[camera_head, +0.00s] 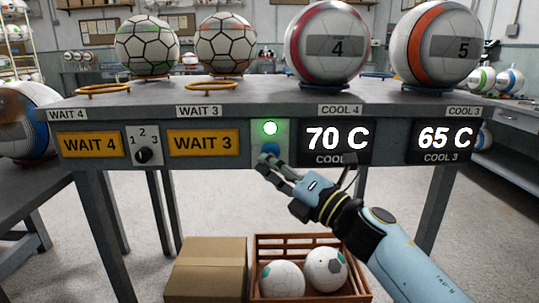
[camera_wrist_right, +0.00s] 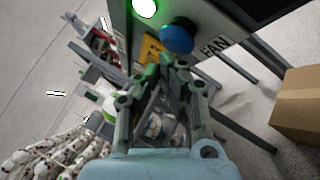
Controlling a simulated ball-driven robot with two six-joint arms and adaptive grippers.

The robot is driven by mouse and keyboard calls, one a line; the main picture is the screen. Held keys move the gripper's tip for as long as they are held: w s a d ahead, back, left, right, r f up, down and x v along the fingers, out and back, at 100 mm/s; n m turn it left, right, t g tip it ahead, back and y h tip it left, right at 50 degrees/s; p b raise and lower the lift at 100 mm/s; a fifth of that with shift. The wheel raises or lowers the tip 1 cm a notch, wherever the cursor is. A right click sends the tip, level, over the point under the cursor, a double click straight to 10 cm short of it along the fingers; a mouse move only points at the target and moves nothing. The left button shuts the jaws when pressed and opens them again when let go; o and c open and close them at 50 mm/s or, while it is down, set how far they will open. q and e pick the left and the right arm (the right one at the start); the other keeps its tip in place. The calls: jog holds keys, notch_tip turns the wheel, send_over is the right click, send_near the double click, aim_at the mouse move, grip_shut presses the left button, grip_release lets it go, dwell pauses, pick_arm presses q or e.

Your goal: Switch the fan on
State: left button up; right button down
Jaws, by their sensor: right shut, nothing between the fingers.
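The blue fan button (camera_head: 271,149) sits on a light panel in the front of the bench, below a green lamp (camera_head: 270,128) that glows. My right gripper (camera_head: 266,161) is shut and empty, with its fingertips at the button's lower left edge. In the right wrist view the blue button (camera_wrist_right: 176,38) is just beyond my fingertips (camera_wrist_right: 178,62), beside the FAN label (camera_wrist_right: 215,47) and the glowing lamp (camera_wrist_right: 146,8). I cannot tell whether the fingertips touch the button. My left gripper is not in view.
A selector knob (camera_head: 143,155) is left of the button, between WAIT signs. Displays read 70 C (camera_head: 337,138) and 65 C (camera_head: 447,139). Several balls stand on the bench top (camera_head: 250,98). A cardboard box (camera_head: 208,270) and a crate (camera_head: 340,298) with two balls are below.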

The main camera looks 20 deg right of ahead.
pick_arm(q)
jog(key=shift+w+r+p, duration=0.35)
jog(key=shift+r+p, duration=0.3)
pick_arm(e)
jog(key=shift+s+a, duration=0.25)
jog(key=shift+s, duration=0.7)
jog(key=shift+s+a, duration=0.3)
jog(key=shift+s, duration=0.6)
jog(key=shift+s+a, duration=0.25)
jog(key=shift+s, duration=0.7)
